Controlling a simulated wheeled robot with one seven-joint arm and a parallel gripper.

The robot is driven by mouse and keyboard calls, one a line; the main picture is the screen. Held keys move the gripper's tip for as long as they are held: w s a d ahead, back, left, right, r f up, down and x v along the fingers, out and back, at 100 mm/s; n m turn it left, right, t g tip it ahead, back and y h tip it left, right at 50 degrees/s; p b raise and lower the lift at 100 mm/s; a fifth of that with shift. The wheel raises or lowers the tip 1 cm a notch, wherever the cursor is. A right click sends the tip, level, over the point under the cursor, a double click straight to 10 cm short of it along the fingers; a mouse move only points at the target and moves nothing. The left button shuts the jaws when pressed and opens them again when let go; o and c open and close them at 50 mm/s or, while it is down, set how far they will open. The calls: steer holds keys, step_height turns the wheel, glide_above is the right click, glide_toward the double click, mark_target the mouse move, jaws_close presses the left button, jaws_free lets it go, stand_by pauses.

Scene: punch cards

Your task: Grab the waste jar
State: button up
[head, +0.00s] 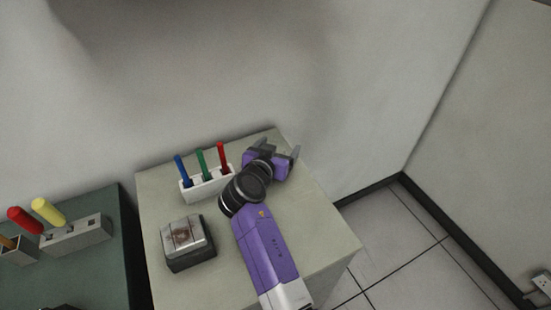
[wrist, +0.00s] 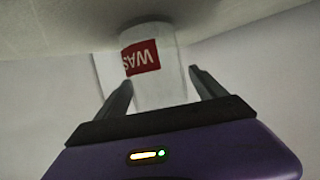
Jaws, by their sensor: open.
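The waste jar (wrist: 160,92) shows in the wrist view as a white, rounded container. Its red label reads "WAS" upside down, with the rest cut off by the curve. My gripper (wrist: 160,77) is open, with one dark finger on each side of the jar in that picture. I cannot tell how deep the jar sits between the fingers or whether they touch it. In the head view my gripper (head: 285,152) is over the far right part of the pale table. I cannot make out the jar there; my gripper and arm may hide it.
On the pale table (head: 325,250), a white holder (head: 208,190) carries blue, green and red pens, left of my gripper. A dark-based metallic box (head: 188,243) sits nearer. A green table (head: 95,265) at left bears a grey holder (head: 75,237). A wall stands behind.

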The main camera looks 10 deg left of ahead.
steer(key=shift+w+f, duration=0.1)
steer(key=shift+w, duration=0.1)
steer(key=c, duration=1.6)
steer(key=shift+r, duration=0.2)
